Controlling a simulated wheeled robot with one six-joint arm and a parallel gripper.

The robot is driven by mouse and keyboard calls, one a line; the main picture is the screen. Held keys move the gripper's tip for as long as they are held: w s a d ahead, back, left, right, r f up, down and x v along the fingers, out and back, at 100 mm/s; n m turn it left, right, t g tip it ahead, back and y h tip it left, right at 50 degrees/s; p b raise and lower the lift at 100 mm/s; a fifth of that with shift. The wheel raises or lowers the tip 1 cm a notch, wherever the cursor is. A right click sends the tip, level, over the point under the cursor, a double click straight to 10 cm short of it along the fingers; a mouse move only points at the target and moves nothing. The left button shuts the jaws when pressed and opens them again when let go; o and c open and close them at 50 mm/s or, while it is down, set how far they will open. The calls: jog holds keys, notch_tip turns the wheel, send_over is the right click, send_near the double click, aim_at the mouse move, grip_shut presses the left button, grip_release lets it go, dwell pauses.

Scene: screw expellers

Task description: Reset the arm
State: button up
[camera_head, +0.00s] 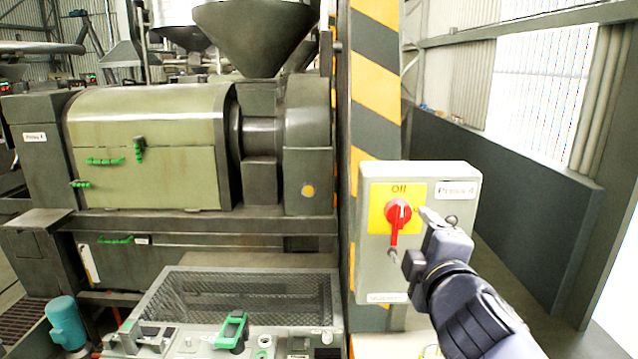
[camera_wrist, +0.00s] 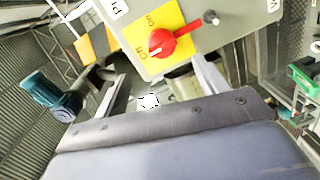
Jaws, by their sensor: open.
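My gripper (camera_head: 408,236) is in front of the right part of a grey switch box (camera_head: 452,215) in the head view. The box carries a red rotary switch (camera_head: 398,213) on a yellow plate marked "Off" at the top. The red handle points down. In the wrist view, my gripper (camera_wrist: 160,88) is open, its two fingers apart with nothing between them. The red switch (camera_wrist: 160,43) shows just beyond the fingers; whether a finger touches it I cannot tell.
The box hangs by a yellow-and-black striped post (camera_head: 376,90). A screw press (camera_head: 150,145) with a hopper (camera_head: 255,35) stands left. A mesh-covered unit (camera_head: 240,295) with a green handle lies below. A dark low wall (camera_head: 510,190) runs along the right.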

aim_at(402, 220)
jog(key=w+b, duration=0.1)
jog(key=w, duration=0.2)
jog(key=w+b, duration=0.2)
jog(key=w, duration=0.2)
jog(key=w+f+b, duration=0.1)
jog(key=w, duration=0.2)
jog(key=shift+w, duration=0.4)
jog(key=m+p, duration=0.1)
jog(key=m, duration=0.2)
jog(key=shift+s+d+m, duration=0.1)
jog(key=shift+s+m, duration=0.05)
jog(key=shift+m, duration=0.15)
jog(key=m+y+p, duration=0.1)
jog(key=m, duration=0.3)
jog(key=m+p, duration=0.1)
jog(key=m, duration=0.3)
jog(key=shift+f+m+t+p, duration=0.15)
jog(key=shift+m+t+p, duration=0.15)
jog(key=shift+p, duration=0.1)
jog(key=m+p, duration=0.1)
jog(key=m, duration=0.4)
jog(key=shift+f+y, duration=0.1)
jog(key=shift+y, duration=0.2)
jog(key=shift+p, duration=0.3)
